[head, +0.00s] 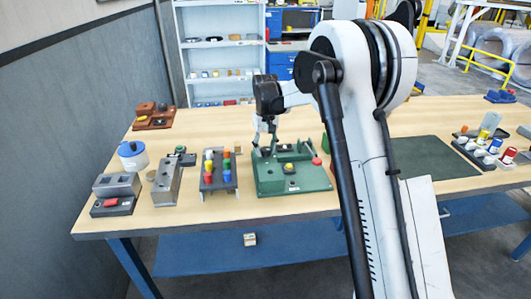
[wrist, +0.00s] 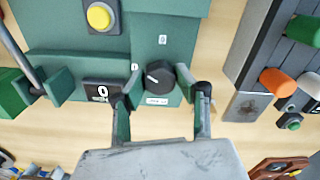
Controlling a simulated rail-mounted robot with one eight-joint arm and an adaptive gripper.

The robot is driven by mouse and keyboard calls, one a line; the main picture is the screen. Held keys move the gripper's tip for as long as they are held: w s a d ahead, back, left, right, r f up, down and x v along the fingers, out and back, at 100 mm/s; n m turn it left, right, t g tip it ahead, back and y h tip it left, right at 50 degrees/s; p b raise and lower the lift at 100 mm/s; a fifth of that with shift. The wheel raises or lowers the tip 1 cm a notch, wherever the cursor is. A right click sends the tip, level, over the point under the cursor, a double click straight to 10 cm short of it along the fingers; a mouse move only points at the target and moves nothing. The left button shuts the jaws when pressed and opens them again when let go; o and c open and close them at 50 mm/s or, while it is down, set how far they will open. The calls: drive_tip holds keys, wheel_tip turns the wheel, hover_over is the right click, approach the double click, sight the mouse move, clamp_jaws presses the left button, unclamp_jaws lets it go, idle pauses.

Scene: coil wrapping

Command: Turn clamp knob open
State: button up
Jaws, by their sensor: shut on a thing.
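The green coil-wrapping machine (head: 305,183) stands at the front middle of the table, and its green panel (wrist: 145,50) fills the middle of the wrist view. A black knob (wrist: 160,77) with a white pointer line sits on this panel; the line points up and to the left. My gripper (wrist: 163,95) has one finger on each side of the knob and is shut on it. In the head view my gripper (head: 263,137) is low over the machine's back left part, and the knob does not show clearly there.
A dark rack (wrist: 270,60) with colored cylinders stands close by, also in the head view (head: 217,178). A dark green mat (head: 435,165) lies bare on the right.

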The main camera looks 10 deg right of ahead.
sight(266, 149)
drive_tip(key=m+b, duration=0.2)
drive_tip(key=m, duration=0.4)
drive_tip(key=m+b, duration=0.1)
drive_tip(key=m, duration=0.4)
drive_tip(key=shift+m, duration=0.5)
drive_tip(key=o, duration=1.1)
drive_tip(key=shift+o, duration=0.2)
drive_tip(key=shift+r, duration=0.1)
wheel_tip(266, 149, up, 12)
